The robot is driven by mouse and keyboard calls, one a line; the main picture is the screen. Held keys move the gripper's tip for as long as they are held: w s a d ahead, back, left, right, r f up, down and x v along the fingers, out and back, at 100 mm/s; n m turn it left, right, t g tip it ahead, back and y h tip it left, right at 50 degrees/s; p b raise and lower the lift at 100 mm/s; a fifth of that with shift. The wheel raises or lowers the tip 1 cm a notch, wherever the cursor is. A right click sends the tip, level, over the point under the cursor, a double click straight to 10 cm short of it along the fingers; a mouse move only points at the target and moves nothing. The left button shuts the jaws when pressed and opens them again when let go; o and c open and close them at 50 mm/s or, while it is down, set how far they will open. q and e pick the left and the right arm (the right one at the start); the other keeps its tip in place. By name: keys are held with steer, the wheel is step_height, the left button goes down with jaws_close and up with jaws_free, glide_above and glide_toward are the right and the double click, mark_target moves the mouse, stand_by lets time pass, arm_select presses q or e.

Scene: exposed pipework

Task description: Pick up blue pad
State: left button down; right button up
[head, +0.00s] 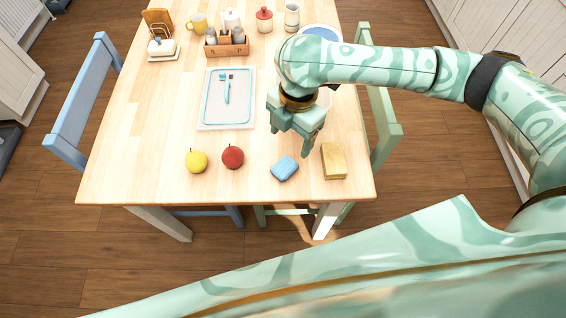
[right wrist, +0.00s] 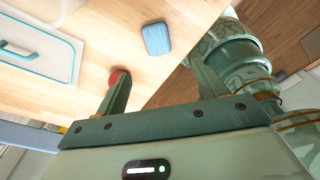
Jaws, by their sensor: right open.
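The blue pad (head: 284,168) lies flat on the light wooden table near its front edge, in the head view. It also shows in the right wrist view (right wrist: 156,39), beyond the fingertips and apart from them. My right gripper (head: 294,139) is open and empty, above the table, just behind the pad in the head view. Its two spread fingers also show in the right wrist view (right wrist: 160,80). My left gripper is not in view.
A red apple (head: 233,156) and a yellow fruit (head: 196,161) lie left of the pad. A yellow block (head: 333,161) stands close on its right. A tray (head: 202,123) lies farther back. Chairs stand at the left (head: 78,100) and right (head: 384,120).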

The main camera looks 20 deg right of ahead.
steer(key=b, duration=0.2)
glide_above(285, 166)
steer(key=f, duration=0.5)
steer(key=shift+w+d+f, duration=0.2)
steer(key=shift+w+d, duration=0.05)
steer(key=shift+d, duration=0.05)
step_height(285, 166, down, 2)
steer(key=shift+s+a+f+b, duration=0.1)
steer(key=shift+s+b, duration=0.05)
steer(key=shift+b, duration=0.2)
steer(key=shift+f, duration=0.3)
steer(key=f+b, duration=0.1)
steer(key=f, duration=0.1)
steer(key=f+b, duration=0.2)
steer(key=shift+a+f, duration=0.2)
steer(key=shift+f, duration=0.15)
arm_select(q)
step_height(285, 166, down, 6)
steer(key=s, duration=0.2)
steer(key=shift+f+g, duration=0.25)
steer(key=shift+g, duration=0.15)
arm_select(e)
steer(key=shift+r, duration=0.2)
steer(key=c, duration=1.1)
steer(key=shift+c, duration=0.2)
